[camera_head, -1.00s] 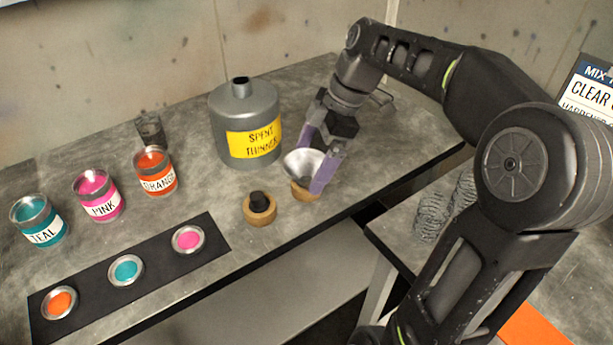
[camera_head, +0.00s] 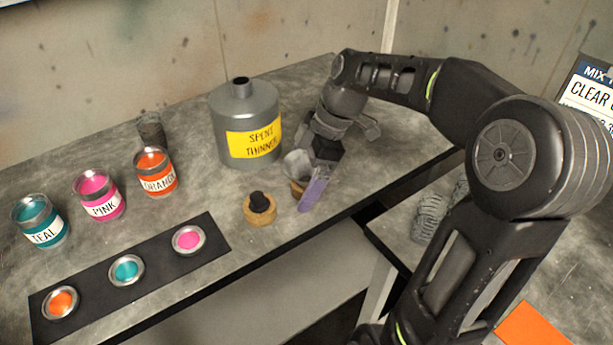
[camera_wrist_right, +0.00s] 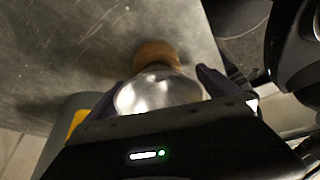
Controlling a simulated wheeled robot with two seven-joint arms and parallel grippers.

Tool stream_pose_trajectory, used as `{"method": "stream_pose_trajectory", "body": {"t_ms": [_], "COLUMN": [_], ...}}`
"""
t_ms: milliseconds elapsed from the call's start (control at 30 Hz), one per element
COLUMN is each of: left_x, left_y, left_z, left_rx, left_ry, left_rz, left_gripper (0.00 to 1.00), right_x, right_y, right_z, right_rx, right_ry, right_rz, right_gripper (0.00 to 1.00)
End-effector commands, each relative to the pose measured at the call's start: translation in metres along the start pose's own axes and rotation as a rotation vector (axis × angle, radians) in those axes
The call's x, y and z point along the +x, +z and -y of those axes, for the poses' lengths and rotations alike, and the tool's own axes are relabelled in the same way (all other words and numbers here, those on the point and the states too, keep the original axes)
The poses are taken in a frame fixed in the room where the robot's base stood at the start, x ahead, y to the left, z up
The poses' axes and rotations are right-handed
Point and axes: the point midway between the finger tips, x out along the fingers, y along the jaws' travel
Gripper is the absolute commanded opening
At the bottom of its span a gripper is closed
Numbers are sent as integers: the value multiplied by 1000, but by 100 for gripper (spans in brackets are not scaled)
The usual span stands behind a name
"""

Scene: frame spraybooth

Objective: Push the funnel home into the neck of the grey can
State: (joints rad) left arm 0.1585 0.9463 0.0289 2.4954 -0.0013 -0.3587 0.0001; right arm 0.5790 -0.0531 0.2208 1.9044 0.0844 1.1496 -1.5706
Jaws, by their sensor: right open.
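The grey can (camera_head: 230,105) stands upright on the bench with a yellow "SPENT THINNER" label and a short open neck (camera_head: 240,82) on top. The metal funnel (camera_head: 297,163) sits in a wooden ring stand (camera_head: 297,188) to the right of the can, apart from it. My right gripper (camera_head: 312,185) is low at the funnel, its purple fingers open. In the right wrist view the funnel (camera_wrist_right: 158,92) lies between the two spread fingers, with the wooden stand (camera_wrist_right: 156,54) beyond it. Part of the funnel is hidden by a finger in the head view. My left gripper is not in view.
A dark cap sits on another wooden ring (camera_head: 261,214) near the bench's front edge. Teal (camera_head: 38,232), pink (camera_head: 104,207) and orange (camera_head: 157,184) paint cans stand at left. A black strip (camera_head: 88,309) holds several lids. A dark cup (camera_head: 151,130) stands behind.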

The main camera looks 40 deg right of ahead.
Motion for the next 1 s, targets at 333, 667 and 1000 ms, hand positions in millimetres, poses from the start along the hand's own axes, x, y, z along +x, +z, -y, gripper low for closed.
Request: {"method": "stream_pose_trajectory", "body": {"t_ms": [333, 667, 1000], "left_x": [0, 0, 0], "left_y": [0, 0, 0], "left_z": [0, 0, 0], "left_rx": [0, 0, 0], "left_ry": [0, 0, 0], "left_rz": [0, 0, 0], "left_gripper": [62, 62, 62], "right_x": [0, 0, 0], "right_y": [0, 0, 0], "right_z": [0, 0, 0], "right_rx": [0, 0, 0], "right_ry": [0, 0, 0], "right_rz": [0, 0, 0], "right_gripper": [80, 53, 38]}}
